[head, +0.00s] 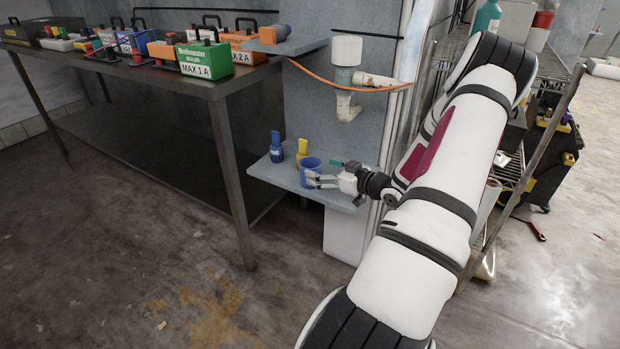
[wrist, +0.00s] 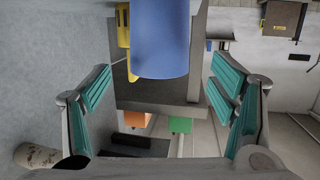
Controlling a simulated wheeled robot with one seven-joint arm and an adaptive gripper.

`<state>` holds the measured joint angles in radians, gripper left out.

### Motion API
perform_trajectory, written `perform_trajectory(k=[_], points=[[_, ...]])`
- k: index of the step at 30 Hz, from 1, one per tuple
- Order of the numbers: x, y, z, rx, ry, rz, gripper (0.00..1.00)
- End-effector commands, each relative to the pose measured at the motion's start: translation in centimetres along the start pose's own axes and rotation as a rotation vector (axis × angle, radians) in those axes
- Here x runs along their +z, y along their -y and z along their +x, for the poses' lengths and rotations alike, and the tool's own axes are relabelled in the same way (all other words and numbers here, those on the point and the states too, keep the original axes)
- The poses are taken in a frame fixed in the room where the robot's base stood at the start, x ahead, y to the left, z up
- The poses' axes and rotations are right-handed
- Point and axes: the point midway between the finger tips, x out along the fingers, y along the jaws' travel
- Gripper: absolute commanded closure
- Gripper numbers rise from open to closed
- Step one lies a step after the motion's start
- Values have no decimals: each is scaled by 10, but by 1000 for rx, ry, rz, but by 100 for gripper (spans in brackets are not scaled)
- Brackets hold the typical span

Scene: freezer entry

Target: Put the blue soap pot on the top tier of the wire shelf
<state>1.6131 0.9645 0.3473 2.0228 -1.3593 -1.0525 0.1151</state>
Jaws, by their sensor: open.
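The blue soap pot (head: 310,172) stands upright on a small grey wall ledge (head: 271,172) in the head view. In the wrist view the blue pot (wrist: 160,38) fills the top middle, ahead of the fingers. My gripper (head: 322,181) is at the pot's right side in the head view. Its two teal-padded fingers (wrist: 160,100) are spread wide in the wrist view, with nothing held between them. The wire shelf (head: 554,70) stands at the right in the head view, partly hidden behind my arm; its top tier carries bottles and cups.
A blue bottle (head: 276,148) and a yellow bottle (head: 302,150) stand left of the pot on the ledge. A drain pipe (head: 346,95) and an orange hose (head: 330,86) hang above. A table (head: 217,90) with lock boxes is at the left. A teal bottle (head: 486,17) occupies the shelf top.

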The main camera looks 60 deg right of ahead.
Motion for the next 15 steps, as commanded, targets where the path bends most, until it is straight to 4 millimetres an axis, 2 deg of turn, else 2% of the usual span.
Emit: perform_trajectory(k=[5,15], points=[[0,0,9,0,-1,-1,22],[-2,-1,52,0,0,1,22]])
